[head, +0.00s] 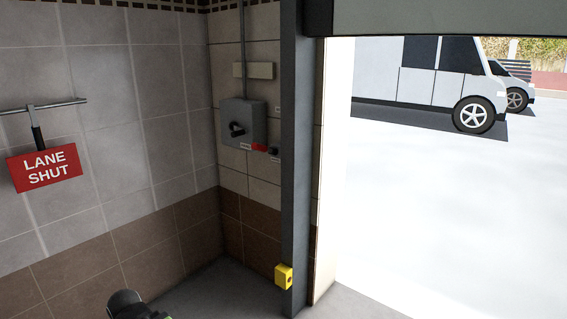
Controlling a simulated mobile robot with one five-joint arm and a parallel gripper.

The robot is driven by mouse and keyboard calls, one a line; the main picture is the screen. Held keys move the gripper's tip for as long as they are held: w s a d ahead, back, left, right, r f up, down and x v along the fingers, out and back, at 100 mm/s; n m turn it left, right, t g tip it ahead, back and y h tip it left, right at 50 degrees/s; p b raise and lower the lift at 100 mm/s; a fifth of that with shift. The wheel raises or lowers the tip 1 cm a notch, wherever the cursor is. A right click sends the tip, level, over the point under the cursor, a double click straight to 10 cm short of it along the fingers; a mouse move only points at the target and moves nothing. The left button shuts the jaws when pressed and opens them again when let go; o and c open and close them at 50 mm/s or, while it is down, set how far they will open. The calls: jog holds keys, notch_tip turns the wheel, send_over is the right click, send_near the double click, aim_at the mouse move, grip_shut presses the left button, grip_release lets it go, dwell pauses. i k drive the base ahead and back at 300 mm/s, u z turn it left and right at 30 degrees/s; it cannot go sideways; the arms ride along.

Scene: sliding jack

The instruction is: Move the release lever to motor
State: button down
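A grey control box (242,122) is fixed to the tiled wall left of the dark door post. A black knob or lever (237,130) sits on its front. A small red piece (259,148) is at the box's lower right, with a small black part (273,151) beside it. I cannot tell which of these is the release lever, and the labels are too small to read. My gripper's fingers are not in view. A dark rounded part with a bit of green at the bottom edge looks like my arm, well below and left of the box.
A red "LANE SHUT" sign (44,168) hangs from a wall rail (42,106) at left. A dark post (294,160) stands close right of the box, with a yellow block (284,276) low on it. The doorway at right opens onto bright ground with a parked van (420,75).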

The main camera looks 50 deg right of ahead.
aim_at(258, 147)
jog(key=u, duration=0.15)
jog(key=i, duration=0.9)
jog(key=z, duration=0.05)
